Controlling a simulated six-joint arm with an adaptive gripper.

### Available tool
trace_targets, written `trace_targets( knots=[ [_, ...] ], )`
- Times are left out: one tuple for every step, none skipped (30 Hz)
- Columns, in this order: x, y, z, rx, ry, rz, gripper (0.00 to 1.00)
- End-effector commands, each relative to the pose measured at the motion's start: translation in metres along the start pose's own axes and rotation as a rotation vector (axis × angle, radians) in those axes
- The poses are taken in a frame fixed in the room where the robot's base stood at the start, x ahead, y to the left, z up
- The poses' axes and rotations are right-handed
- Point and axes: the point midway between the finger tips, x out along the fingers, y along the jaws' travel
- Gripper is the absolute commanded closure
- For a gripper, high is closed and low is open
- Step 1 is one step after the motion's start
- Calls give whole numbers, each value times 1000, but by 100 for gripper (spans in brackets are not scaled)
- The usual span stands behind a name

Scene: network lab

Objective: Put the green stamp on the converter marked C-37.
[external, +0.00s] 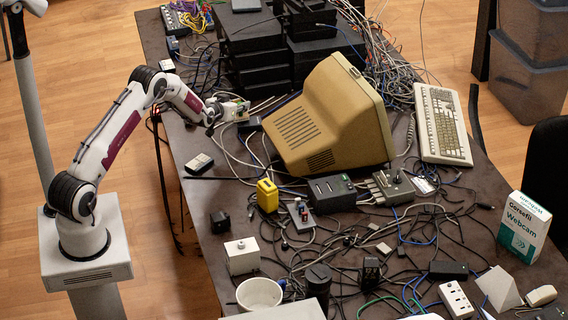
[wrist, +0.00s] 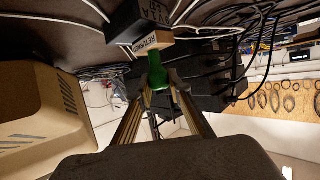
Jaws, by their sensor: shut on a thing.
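My gripper (wrist: 162,88) is shut on the green handle of the stamp (wrist: 157,73) in the wrist view. The stamp's pale wooden block (wrist: 152,43), lettered "RETURNED", points away from the fingers. A dark box (wrist: 138,20) with a light lettered label lies just beyond the block; I cannot tell whether they touch, and no C-37 is readable. In the external view my gripper (external: 222,112) is at the table's left side, left of the beige monitor; the stamp is too small to make out clearly there. I cannot identify the converter marked C-37 in either view.
The beige monitor (external: 330,117) stands right of my gripper, with black stacked equipment (external: 262,60) behind it. Loose cables cross much of the table. A yellow adapter (external: 267,195), a white box (external: 242,256) and a white bowl (external: 259,293) stand nearer the front.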

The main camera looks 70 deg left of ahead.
Motion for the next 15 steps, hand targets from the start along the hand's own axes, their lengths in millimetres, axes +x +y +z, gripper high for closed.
trace_targets(
  knots=[
    [2,0,3,0,1,0,100],
    [2,0,4,0,1,0,100],
    [3,0,5,0,2,0,100],
    [3,0,6,0,2,0,100],
    [3,0,6,0,2,0,100],
    [3,0,6,0,2,0,100],
    [3,0,6,0,2,0,100],
    [3,0,6,0,2,0,100],
    [3,0,6,0,2,0,100],
    [3,0,6,0,2,0,100],
    [3,0,6,0,2,0,100],
    [3,0,6,0,1,0,100],
    [3,0,7,0,1,0,100],
    [3,0,7,0,1,0,100],
    [4,0,8,0,1,0,100]
  ],
)
